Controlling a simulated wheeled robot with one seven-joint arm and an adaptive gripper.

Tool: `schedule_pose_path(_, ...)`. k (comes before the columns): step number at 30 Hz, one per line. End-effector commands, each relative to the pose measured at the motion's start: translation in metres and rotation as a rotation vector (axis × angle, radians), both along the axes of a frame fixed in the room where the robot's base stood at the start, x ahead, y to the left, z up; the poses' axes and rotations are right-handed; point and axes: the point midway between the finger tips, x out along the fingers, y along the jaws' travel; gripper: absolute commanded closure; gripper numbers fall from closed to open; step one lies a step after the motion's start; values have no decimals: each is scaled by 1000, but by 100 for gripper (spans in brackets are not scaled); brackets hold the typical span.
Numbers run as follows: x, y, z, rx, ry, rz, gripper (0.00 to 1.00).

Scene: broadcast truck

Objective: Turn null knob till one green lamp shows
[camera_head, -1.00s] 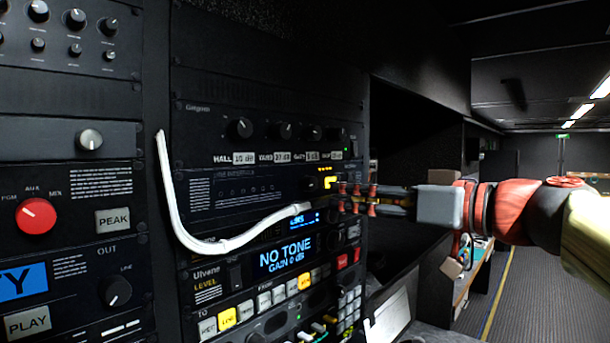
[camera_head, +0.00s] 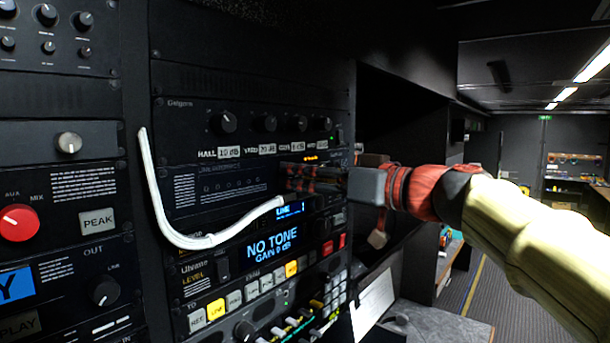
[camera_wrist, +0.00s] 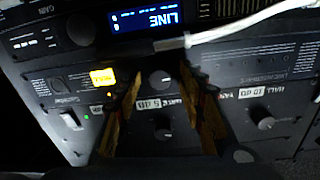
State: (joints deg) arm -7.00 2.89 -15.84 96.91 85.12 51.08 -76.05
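In the wrist view, upside down, a small dark round knob (camera_wrist: 160,78) sits on the line interface panel (camera_wrist: 225,65), between my fingertips. I cannot read a "null" label on it. A lit orange window (camera_wrist: 102,77) is beside it, showing in the head view as a thin orange strip (camera_head: 316,157) above my fingers. My gripper (camera_wrist: 161,74) is open, its fingers either side of the knob; contact cannot be told. In the head view my gripper (camera_head: 290,177) is at the panel face and hides the knob. I cannot make out any green null lamp.
A white cable (camera_head: 190,240) hangs across the rack, its end just below my fingers. A row of gain knobs (camera_head: 265,123) is above, with a small green light (camera_head: 337,138) at right. The NO TONE display (camera_head: 272,247) is below. Open room lies at right.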

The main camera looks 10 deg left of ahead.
Motion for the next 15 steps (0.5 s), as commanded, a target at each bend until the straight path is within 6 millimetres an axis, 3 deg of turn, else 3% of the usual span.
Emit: schedule_pose_path(15,0,0,0,0,0,0,88)
